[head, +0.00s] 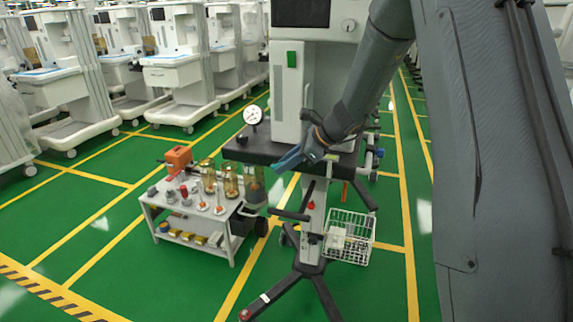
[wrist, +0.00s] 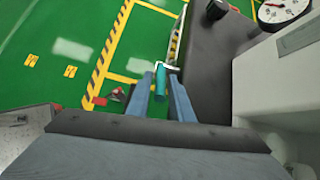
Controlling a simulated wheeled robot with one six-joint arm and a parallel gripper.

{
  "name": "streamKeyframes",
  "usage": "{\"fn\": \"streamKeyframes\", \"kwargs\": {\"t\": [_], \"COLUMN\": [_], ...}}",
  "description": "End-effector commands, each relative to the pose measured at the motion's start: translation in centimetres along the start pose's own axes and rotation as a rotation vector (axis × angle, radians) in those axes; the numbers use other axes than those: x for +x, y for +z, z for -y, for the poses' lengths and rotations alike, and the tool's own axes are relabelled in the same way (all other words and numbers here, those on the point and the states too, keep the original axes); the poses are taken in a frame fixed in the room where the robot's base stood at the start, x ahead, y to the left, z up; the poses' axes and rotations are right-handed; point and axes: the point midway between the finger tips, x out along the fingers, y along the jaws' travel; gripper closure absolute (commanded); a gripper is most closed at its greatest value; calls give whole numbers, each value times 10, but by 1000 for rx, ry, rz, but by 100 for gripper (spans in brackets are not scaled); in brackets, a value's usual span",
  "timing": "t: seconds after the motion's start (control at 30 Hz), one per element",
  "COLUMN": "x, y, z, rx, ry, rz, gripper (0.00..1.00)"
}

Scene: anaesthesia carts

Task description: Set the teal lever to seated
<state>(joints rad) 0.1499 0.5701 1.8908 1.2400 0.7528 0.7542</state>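The teal lever (wrist: 160,78) shows in the wrist view as a short teal bar lying between the tips of my gripper's two blue-grey fingers. My gripper (wrist: 160,88) is open, with a finger on each side of the lever and narrow gaps visible; I cannot tell whether either finger touches it. In the head view my gripper (head: 288,160) reaches down to the left at the front edge of the cart's dark shelf (head: 236,150). The lever's mount is mostly hidden.
A round gauge (head: 252,115) stands on the shelf, left of the cart's white body (head: 318,85). A low trolley (head: 190,222) with amber jars and an orange device stands to the left. A wire basket (head: 348,238) hangs below. Green floor is open at front left.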

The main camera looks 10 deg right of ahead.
Motion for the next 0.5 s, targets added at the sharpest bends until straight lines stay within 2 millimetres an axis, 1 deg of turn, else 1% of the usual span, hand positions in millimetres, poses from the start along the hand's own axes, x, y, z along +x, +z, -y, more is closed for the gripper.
{"fn": "streamKeyframes", "kwargs": {"t": [0.17,0.4,0.5], "x": [-20,-60,-71], "y": [-1,-2,-2], "z": [2,2,1], "rx": [1,2,3], "ry": [-4,-6,-4], "rz": [0,-1,-1], "gripper": [80,80,80]}}
